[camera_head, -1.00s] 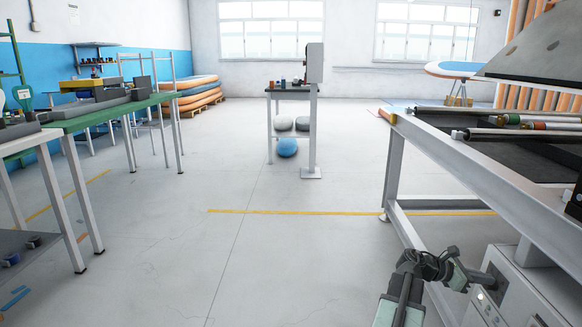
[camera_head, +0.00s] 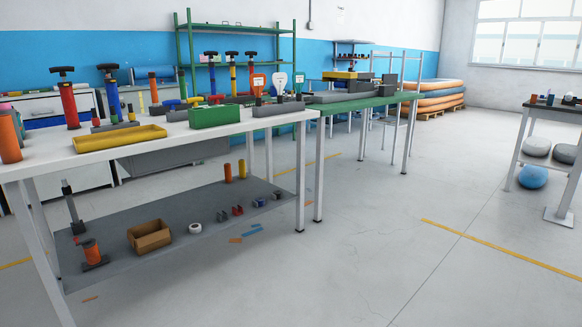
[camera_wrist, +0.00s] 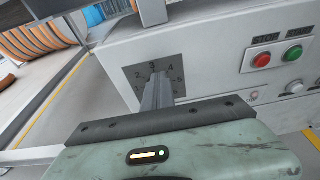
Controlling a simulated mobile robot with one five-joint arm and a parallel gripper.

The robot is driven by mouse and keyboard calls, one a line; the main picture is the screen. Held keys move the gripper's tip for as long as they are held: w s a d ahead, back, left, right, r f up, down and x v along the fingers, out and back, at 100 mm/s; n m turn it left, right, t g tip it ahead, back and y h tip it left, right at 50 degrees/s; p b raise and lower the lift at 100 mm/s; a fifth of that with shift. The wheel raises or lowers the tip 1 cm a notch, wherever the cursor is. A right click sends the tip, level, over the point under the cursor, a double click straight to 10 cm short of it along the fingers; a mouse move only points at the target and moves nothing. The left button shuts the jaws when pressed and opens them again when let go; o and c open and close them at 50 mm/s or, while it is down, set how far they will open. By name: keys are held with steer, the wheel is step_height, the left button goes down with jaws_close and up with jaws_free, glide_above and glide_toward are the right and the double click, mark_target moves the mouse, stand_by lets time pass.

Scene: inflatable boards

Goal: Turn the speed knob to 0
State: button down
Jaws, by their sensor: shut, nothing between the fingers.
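In the wrist view, a dark grey dial plate (camera_wrist: 172,73) with numbers around it, 2 to 5 legible, is on the front of a pale machine panel (camera_wrist: 207,62). My gripper (camera_wrist: 157,80) is shut and empty, with its fingertips in front of the middle of this plate. The fingers cover the plate's centre, so the knob and its setting are hidden. I cannot tell whether the fingertips touch anything. The head view shows neither the dial nor my gripper.
A red button (camera_wrist: 262,60) and a green button (camera_wrist: 293,53) sit right of the dial, with a small pale knob (camera_wrist: 296,87) below. In the head view, a white workbench (camera_head: 190,135) with pumps and trays stands left; open floor (camera_head: 370,240) lies to the right.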

steer(key=shift+w+d, duration=0.2)
steer(key=shift+d, duration=0.05)
steer(key=shift+w+d, duration=0.5)
steer(key=shift+f, duration=0.1)
steer(key=shift+w, duration=0.1)
steer(key=shift+f+v, duration=0.15)
steer(key=shift+v, duration=1.3)
steer(key=shift+f+v, duration=0.15)
steer(key=shift+v, duration=1.3)
steer(key=shift+w, duration=0.2)
